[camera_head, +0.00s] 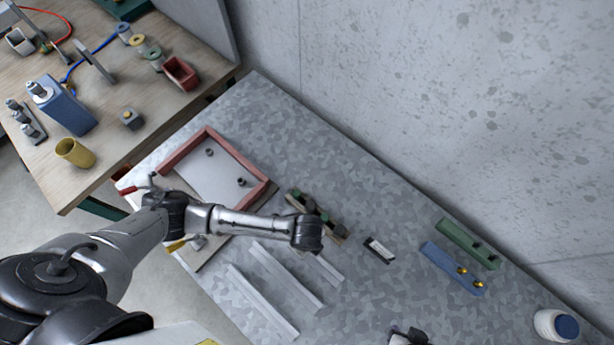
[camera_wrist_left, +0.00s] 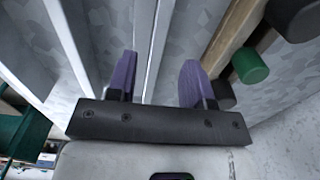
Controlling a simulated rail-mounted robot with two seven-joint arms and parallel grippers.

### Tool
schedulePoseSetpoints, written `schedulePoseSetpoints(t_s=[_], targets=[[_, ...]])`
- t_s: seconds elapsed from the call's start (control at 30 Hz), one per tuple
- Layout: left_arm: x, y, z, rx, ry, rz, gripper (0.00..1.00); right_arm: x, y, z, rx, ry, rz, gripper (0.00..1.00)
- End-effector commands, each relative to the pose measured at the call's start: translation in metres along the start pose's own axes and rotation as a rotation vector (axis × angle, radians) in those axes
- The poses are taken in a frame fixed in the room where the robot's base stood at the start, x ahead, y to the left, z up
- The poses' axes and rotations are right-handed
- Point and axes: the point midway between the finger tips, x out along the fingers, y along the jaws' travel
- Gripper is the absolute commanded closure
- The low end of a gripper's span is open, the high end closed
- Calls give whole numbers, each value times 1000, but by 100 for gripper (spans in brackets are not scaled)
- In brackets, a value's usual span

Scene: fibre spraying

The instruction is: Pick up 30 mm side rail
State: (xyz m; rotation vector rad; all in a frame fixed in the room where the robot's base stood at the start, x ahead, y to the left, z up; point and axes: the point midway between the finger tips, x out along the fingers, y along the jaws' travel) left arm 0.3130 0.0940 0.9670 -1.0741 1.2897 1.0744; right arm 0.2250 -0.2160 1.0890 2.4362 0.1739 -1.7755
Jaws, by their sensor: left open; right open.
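Three pale grey metal rails lie on the mottled grey table: a wide one (camera_head: 262,302), a middle one (camera_head: 287,276) and a short one (camera_head: 328,268) partly hidden under my left wrist. I cannot tell which is the 30 mm one. My left gripper (camera_wrist_left: 158,68) has purple fingers, open, with a pale rail (camera_wrist_left: 155,45) running between and below them; contact cannot be judged. Another rail (camera_wrist_left: 68,40) lies left of the fingers. In the head view my left wrist hides its fingers. My right gripper (camera_head: 408,337) is partly visible at the bottom edge, open.
A red-framed tray (camera_head: 268,190) stands behind my left arm. A wooden strip with knobs (camera_head: 338,231) lies close to my left wrist; its green knob (camera_wrist_left: 249,66) shows right of the fingers. A small dark-and-white block (camera_head: 379,250), green bar (camera_head: 468,243) and blue bar (camera_head: 452,268) lie rightward.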

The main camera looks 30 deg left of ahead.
Motion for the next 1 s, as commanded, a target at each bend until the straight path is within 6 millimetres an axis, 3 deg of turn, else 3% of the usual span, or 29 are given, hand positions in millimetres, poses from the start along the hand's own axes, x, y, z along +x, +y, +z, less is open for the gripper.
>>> schedulePoseSetpoints(t_s=[0.4,0.77,1.0], targets=[[45,2,0,0,-1,1,53,-4,1,-2,-2,2,3,57],[52,2,0,0,0,0,53,-4,2,-2,-5,1,5,57],[52,2,0,0,0,-1,75,-4,2,-2,-5,1,5,57]])
